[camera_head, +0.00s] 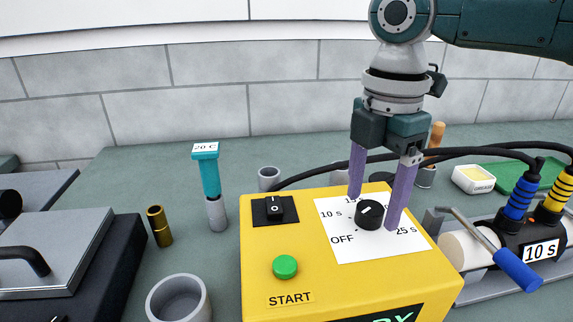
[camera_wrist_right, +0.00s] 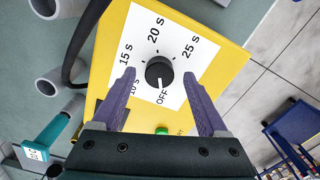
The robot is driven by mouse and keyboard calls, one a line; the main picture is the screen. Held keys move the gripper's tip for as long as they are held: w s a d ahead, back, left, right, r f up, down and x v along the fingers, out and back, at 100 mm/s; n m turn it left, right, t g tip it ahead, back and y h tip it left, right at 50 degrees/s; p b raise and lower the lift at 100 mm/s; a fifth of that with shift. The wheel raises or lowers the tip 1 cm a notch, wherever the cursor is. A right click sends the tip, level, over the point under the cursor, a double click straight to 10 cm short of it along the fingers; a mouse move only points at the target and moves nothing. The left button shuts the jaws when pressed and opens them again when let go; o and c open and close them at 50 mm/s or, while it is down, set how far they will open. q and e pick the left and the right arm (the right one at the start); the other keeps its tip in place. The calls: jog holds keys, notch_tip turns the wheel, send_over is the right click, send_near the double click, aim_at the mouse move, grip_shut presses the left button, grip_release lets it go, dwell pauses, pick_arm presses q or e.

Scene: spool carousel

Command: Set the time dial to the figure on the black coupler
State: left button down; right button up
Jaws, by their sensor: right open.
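The time dial is a black knob (camera_head: 369,216) with a white mark, on a white scale plate (camera_head: 385,250) on the yellow box (camera_head: 330,262). In the right wrist view the knob's (camera_wrist_right: 159,72) mark points toward OFF; the scale also reads 10 s, 15 s, 20 s and 25 s. The black coupler (camera_head: 517,238) at the right carries a label reading 10 s. My right gripper (camera_head: 374,211) is open, pointing down, its purple fingers on either side of the knob. In the wrist view (camera_wrist_right: 159,75) gaps show between fingers and knob. My left gripper is out of view.
A blue-handled lever (camera_head: 518,270) lies right of the box. A teal tool labelled 20 C (camera_head: 209,175) and grey cups (camera_head: 180,300) stand left. Black cables run behind.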

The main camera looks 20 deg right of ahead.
jog(key=shift+f, duration=0.5)
jog(key=shift+c, duration=0.3)
grip_shut()
